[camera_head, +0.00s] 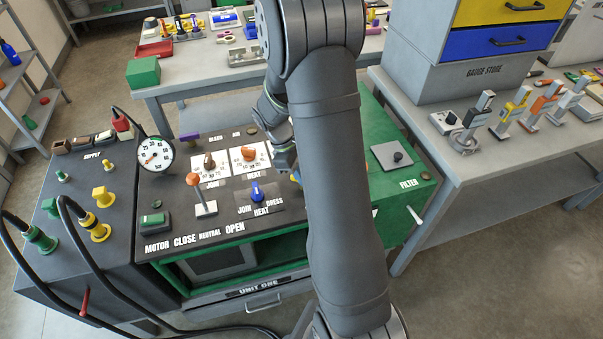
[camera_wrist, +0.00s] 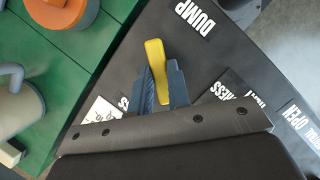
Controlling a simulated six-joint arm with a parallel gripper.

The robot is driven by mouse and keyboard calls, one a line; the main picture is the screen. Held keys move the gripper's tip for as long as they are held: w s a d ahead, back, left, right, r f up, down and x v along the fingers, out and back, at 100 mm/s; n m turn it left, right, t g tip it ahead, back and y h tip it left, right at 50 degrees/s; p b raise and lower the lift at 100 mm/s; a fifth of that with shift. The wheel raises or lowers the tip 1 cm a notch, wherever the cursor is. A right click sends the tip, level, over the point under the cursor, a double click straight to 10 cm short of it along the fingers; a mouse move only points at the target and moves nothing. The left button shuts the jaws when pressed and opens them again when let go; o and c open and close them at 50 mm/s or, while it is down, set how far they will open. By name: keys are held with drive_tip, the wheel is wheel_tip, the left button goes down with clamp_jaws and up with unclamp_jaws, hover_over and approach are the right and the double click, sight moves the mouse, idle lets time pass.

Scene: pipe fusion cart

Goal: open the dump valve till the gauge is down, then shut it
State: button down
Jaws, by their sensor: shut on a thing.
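The dump valve's yellow lever (camera_wrist: 155,62) stands beside the white DUMP label (camera_wrist: 193,17) in the wrist view. My gripper (camera_wrist: 161,80) is shut on the lever, with one blue finger on each side of it and the lever's far end sticking out beyond them. In the head view my gripper (camera_head: 287,163) is at the cart's panel, and my arm hides most of the valve. The round white gauge (camera_head: 156,155) stands upright at the panel's back left. It has a reddish needle, but its reading is too small to tell.
Hoses and yellow fittings (camera_head: 101,194) crowd the supply side at the left. A grey bench (camera_head: 430,125) stands at the right.

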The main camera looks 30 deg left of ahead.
drive_tip(key=m+g, duration=0.1)
drive_tip(key=m, duration=0.3)
drive_tip(key=shift+w+m+g, duration=0.15)
drive_tip(key=shift+m+g, duration=0.25)
drive_tip(key=m, duration=0.2)
drive_tip(key=m+g, duration=0.1)
drive_tip(key=m, duration=0.1)
drive_tip(key=shift+w+d+m+g+y, duration=0.1)
drive_tip(key=shift+m+g+y, duration=0.2)
drive_tip(key=shift+y, duration=0.1)
drive_tip(key=c, duration=1.4)
unclamp_jaws()
drive_tip(key=shift+o, duration=0.2)
drive_tip(key=v, duration=1.7)
drive_tip(key=shift+r, duration=0.2)
drive_tip(key=shift+w, duration=0.15)
